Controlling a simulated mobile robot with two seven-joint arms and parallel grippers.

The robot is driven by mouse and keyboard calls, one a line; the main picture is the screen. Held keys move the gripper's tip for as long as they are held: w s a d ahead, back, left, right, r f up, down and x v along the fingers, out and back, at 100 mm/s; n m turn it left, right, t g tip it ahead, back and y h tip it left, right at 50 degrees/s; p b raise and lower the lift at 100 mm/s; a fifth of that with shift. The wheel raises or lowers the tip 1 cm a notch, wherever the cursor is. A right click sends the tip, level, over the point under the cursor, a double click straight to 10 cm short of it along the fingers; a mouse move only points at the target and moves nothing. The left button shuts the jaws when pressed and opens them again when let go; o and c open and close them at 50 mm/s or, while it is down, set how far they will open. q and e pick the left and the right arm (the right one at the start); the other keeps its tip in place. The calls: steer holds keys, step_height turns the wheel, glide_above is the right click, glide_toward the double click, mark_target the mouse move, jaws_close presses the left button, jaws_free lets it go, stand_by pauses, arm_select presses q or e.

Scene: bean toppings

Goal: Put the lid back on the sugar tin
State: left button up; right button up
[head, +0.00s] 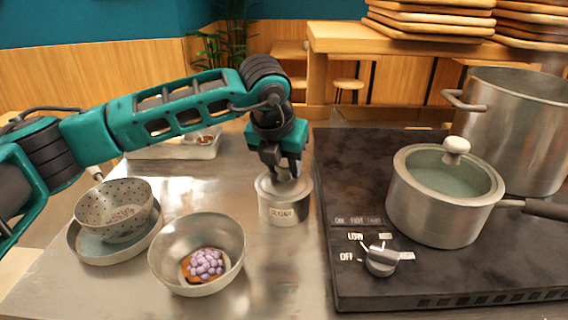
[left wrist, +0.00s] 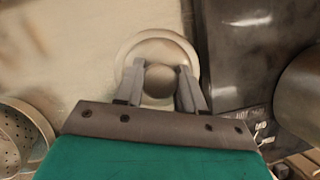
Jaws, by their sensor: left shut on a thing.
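The sugar tin (head: 279,213) is a metal cylinder with a label, upright on the metal counter just left of the stove. Its lid (head: 270,184) lies at the tin's top; it shows from above in the left wrist view (left wrist: 128,50) as a round pale disc with a ball knob (left wrist: 159,82). My left gripper (head: 285,174) points straight down over the tin and is shut on the lid's knob. Whether the lid rests fully on the rim is hard to tell. The right gripper is not in view.
A black stove (head: 430,282) fills the right, with a lidded saucepan (head: 432,215) and a large pot (head: 520,130). A metal bowl with purple beans (head: 197,225) and a perforated bowl (head: 113,205) on a plate stand left. A tray (head: 175,150) lies behind.

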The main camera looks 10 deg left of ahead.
arm_select(q)
steer(key=o, duration=1.8)
steer(key=shift+r+p, duration=1.65)
steer(key=shift+r, duration=1.85)
steer(key=shift+c, duration=0.2)
jaws_close()
